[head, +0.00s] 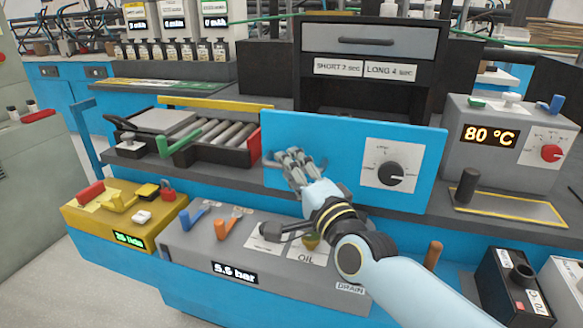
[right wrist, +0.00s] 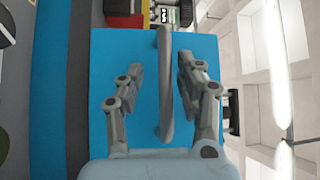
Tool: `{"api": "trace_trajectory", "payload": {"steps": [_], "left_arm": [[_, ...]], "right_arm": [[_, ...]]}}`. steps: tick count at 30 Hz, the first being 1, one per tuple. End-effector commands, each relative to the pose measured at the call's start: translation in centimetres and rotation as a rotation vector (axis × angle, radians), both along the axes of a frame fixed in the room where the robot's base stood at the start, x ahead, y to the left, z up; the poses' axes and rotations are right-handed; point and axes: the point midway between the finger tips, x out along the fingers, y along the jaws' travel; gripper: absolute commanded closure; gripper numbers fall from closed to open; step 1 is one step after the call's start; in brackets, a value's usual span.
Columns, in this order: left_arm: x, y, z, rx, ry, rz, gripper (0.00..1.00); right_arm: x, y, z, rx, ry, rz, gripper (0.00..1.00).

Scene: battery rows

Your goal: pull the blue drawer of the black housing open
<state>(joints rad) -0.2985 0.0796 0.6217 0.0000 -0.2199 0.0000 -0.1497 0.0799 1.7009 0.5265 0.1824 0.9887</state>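The black housing (head: 428,92) stands on the grey counter. The blue drawer's front (head: 340,130) is a broad panel across its lower part, with a black dial on a white plate at its right. I cannot tell whether there is a gap behind it. In the right wrist view the grey bar handle (right wrist: 164,112) stands out from the blue front (right wrist: 110,55). My right fingers (right wrist: 163,78) are apart, one on each side of the handle. My left gripper is not in view.
A grey drawer (head: 362,40) sits higher in the housing. A roller tray (head: 215,140) stands left, a temperature box (head: 500,125) right. A grey panel with levers (head: 190,245) lies below the blue front, and my right arm passes over it.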

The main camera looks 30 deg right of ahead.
Motion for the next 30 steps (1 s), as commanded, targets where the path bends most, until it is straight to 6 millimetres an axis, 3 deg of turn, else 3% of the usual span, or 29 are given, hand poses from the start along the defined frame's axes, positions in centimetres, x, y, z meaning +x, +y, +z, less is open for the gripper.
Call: {"api": "trace_trajectory", "payload": {"steps": [6, 10, 21, 30], "left_arm": [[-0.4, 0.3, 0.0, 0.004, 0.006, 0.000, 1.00], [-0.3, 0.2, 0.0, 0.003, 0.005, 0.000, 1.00], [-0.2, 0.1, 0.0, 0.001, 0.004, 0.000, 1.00], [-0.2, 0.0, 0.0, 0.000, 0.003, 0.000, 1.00]], "right_arm": [[0.0, 0.0, 0.2, 0.001, -0.005, 0.000, 0.64], [-1.1, 0.1, 0.1, 0.001, -0.005, -0.001, 0.64], [-8.9, 0.6, -1.0, 0.000, -0.001, -0.001, 0.64], [-11.8, 0.8, -1.4, 0.001, -0.003, 0.000, 0.64]]}}
